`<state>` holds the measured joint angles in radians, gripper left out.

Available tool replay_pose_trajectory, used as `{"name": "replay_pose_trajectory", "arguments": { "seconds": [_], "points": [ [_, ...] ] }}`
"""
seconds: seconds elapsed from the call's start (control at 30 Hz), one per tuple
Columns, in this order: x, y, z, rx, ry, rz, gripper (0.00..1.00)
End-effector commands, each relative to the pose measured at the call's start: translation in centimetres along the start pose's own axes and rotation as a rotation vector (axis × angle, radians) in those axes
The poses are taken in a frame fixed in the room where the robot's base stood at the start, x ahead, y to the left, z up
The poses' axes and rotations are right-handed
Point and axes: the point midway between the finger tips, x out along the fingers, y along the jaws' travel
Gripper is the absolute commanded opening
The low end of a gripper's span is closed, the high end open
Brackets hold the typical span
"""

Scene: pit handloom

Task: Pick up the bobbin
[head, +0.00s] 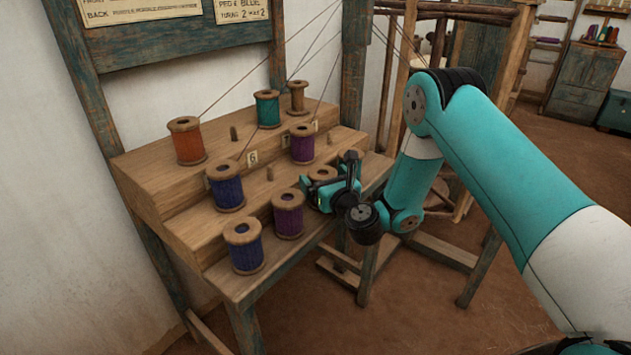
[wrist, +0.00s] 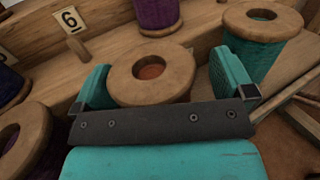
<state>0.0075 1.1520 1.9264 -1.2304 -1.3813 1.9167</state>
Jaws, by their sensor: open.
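Several bobbins stand upright on a stepped wooden rack. In the head view a wooden bobbin top (head: 322,172) shows just behind my gripper (head: 330,192), which covers most of that bobbin. My gripper (wrist: 165,82) is open, with one finger on each side of the bobbin. Whether the fingers touch it I cannot tell. A purple bobbin (head: 288,213) stands to the left on the lowest step.
A teal bobbin (wrist: 262,32) stands close to the right finger. Blue bobbins (head: 227,187) (head: 244,248), a purple bobbin (head: 302,143) and an orange bobbin (head: 187,141) are nearby. Wooden pegs (head: 270,173) stick up from the rack (head: 165,187). Threads run upward behind.

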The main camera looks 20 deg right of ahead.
Motion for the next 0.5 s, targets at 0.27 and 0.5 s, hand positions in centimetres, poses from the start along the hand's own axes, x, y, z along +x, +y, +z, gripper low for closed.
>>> {"name": "replay_pose_trajectory", "arguments": {
  "seconds": [0.27,0.5],
  "points": [
    [0.07,0.59,-0.01,-0.001,-0.001,0.008,0.70],
    [0.05,0.40,0.03,0.000,-0.001,0.005,0.49]
  ]
}}
